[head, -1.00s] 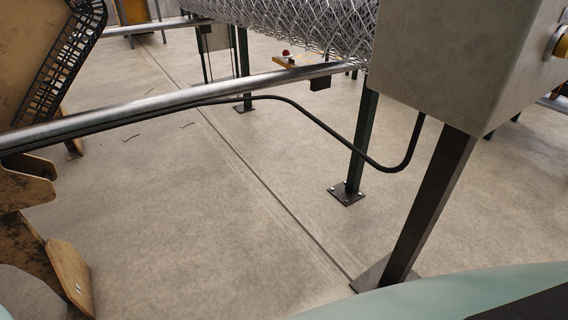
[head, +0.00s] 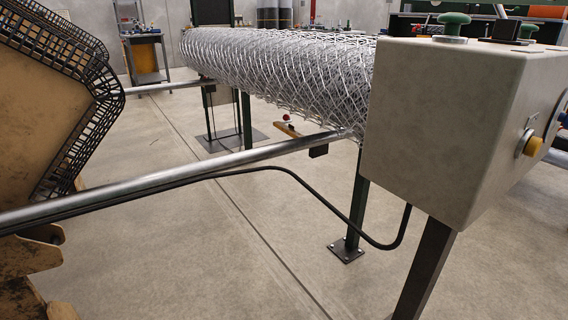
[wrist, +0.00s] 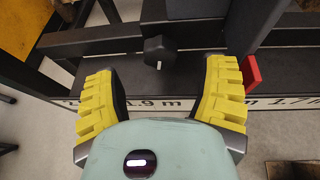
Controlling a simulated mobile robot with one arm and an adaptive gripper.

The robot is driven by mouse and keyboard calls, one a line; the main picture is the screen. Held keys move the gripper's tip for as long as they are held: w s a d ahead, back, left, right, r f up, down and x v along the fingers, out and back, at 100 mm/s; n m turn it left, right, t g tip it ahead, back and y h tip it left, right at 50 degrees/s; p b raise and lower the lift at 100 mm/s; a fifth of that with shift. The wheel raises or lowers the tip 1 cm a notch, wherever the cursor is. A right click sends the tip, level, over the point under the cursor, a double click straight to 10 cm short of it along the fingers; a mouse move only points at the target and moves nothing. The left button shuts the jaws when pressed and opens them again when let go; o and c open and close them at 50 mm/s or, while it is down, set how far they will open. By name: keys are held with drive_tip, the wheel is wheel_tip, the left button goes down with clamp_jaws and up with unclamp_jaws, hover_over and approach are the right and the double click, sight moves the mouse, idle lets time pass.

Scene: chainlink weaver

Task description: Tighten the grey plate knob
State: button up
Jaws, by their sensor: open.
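In the wrist view, my gripper (wrist: 163,88) is open, its two yellow ribbed fingers spread wide with nothing between them. A dark grey knob (wrist: 159,53) with a small pale mark on its face shows just beyond the fingertips, between them in the picture. It sits against a dark plate or bar. I cannot tell how tight it is. The fingers do not touch it. My gripper is not in the head view, and I cannot make out this knob there.
In the wrist view, a pale measuring strip (wrist: 140,104) runs below the knob, and a red piece (wrist: 251,74) stands by the right finger. In the head view, a grey control box (head: 440,130), a mesh roll (head: 285,80) and a metal rail (head: 180,180) surround open floor.

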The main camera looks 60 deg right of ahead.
drive_tip(key=p+v, duration=0.2)
drive_tip(key=v, duration=0.9)
drive_tip(key=s+r+m+y+p, duration=0.1)
drive_tip(key=r+m+p, duration=0.3)
drive_tip(key=r+p, duration=0.4)
drive_tip(key=s+a+r+m+y+p, duration=0.1)
drive_tip(key=s+r+m+y+p, duration=0.1)
drive_tip(key=r+p, duration=0.7)
wheel_tip(320, 180, up, 4)
drive_tip(key=shift+s+m+y+p, duration=0.3)
drive_tip(key=shift+s+m, duration=0.6)
drive_tip(key=shift+s, duration=0.2)
drive_tip(key=shift+a, duration=0.15)
